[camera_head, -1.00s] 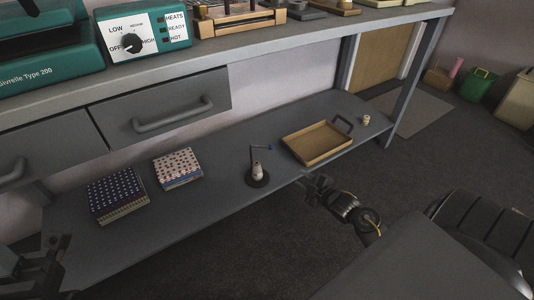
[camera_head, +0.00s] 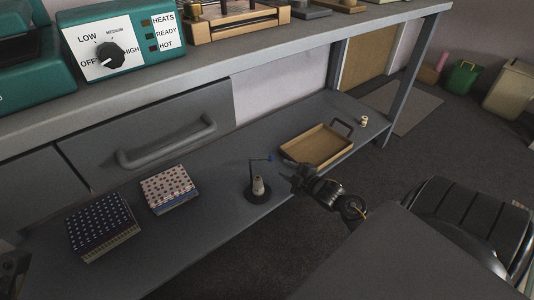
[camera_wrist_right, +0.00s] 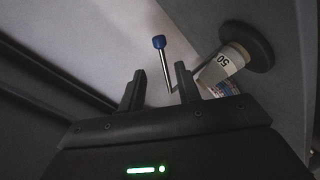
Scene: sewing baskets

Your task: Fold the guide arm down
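The thread stand has a round dark base (camera_head: 257,197) and a cone-like spool (camera_head: 258,186) on the lower shelf. Its thin guide arm (camera_head: 259,160) reaches out sideways above the spool and ends in a blue tip (camera_head: 269,158). My right gripper (camera_head: 290,169) is just right of the stand, apart from the blue tip. In the right wrist view my gripper (camera_wrist_right: 158,78) is open; the blue-tipped rod (camera_wrist_right: 166,68) shows between its fingers, beyond them, with the spool (camera_wrist_right: 221,68) to the right. Contact is not visible. My left gripper (camera_head: 14,274) is partly cut off at lower left.
A tan tray (camera_head: 318,146) with a dark handle lies right of the stand, near my right gripper. Patterned fabric stacks (camera_head: 100,225) (camera_head: 168,189) lie left on the shelf. The workbench top (camera_head: 215,62) overhangs behind. A small spool (camera_head: 364,120) stands at the shelf's right end.

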